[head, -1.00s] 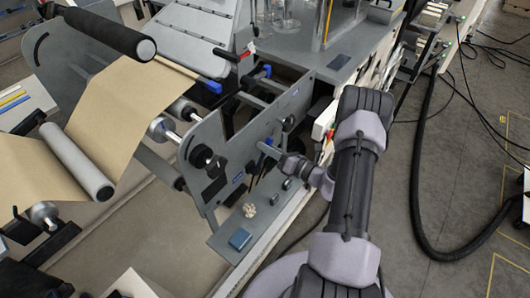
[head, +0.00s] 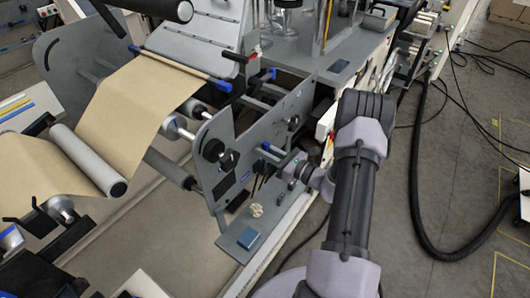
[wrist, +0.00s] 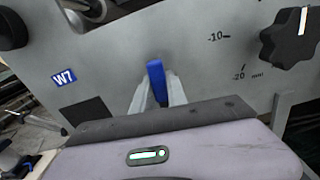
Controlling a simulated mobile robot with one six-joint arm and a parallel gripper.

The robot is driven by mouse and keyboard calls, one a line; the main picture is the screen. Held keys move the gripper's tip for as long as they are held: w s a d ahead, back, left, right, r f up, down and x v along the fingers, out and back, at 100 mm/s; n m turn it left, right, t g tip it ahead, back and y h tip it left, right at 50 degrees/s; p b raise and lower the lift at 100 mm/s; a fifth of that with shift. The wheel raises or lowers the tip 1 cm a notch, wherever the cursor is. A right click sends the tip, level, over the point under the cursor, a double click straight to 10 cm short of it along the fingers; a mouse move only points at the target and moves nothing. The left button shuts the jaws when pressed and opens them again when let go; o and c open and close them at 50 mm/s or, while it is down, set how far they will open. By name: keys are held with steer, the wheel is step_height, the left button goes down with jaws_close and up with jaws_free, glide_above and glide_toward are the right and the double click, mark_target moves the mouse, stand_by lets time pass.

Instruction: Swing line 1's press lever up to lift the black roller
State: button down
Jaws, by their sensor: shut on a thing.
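The blue-tipped press lever (wrist: 156,82) stands between my gripper's fingers (wrist: 158,95) in the wrist view, against a grey side plate. My gripper is shut on it. In the head view my gripper (head: 274,152) is at the side plate (head: 222,150), with the lever's blue tip (head: 265,146) showing at its end. The black roller (head: 150,6) is at the top left, partly cut off by the frame edge, raised above the brown paper web (head: 150,95). The lever's link to the roller is hidden.
A black knob (wrist: 291,35) beside a marked scale and a blue W7 label (wrist: 64,77) sit on the plate. A black hose (head: 420,200) and cables lie on the floor at right.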

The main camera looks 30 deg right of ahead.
steer(key=shift+a+f, duration=0.1)
stand_by(0.3)
steer(key=c, duration=1.3)
jaws_free()
steer(key=p+v, duration=0.3)
steer(key=v, duration=1.4)
steer(key=shift+s+p, duration=0.25)
steer(key=shift+p, duration=0.15)
